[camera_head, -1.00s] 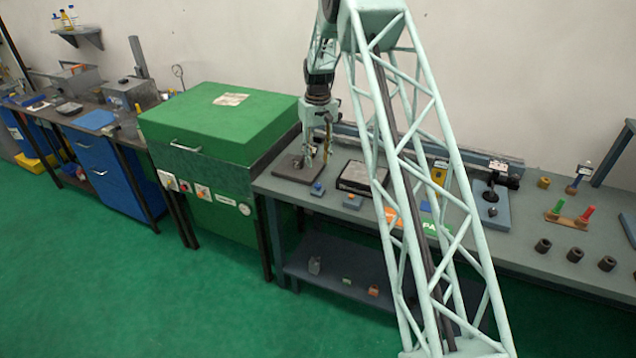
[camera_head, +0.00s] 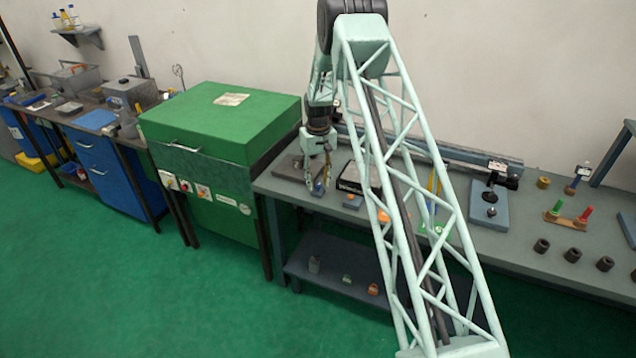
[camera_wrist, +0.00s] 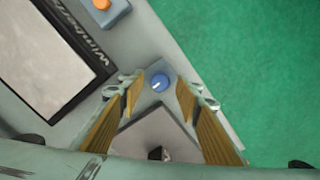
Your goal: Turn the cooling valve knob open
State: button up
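A round blue knob (camera_wrist: 160,83) with a white pointer mark sits near the front edge of the bench. In the head view it (camera_head: 318,188) shows small and partly behind my fingers. My gripper (camera_wrist: 161,90) is open and points down over it. In the wrist view the knob shows in the gap between the two fingertips, apart from both. I cannot tell how far above the knob the tips are. No label on the knob can be read.
An orange knob on a blue block (camera_wrist: 117,12) stands beside it. A dark-framed panel (camera_wrist: 82,30) lies behind these. A flat grey plate (camera_wrist: 150,140) with a dark post is close to my gripper. The green cabinet (camera_head: 220,120) stands left of the bench (camera_head: 530,245).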

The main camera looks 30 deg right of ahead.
jog(key=shift+f, duration=0.3)
jog(key=shift+c, duration=0.6)
jog(key=c, duration=0.7)
jog(key=shift+c, duration=0.2)
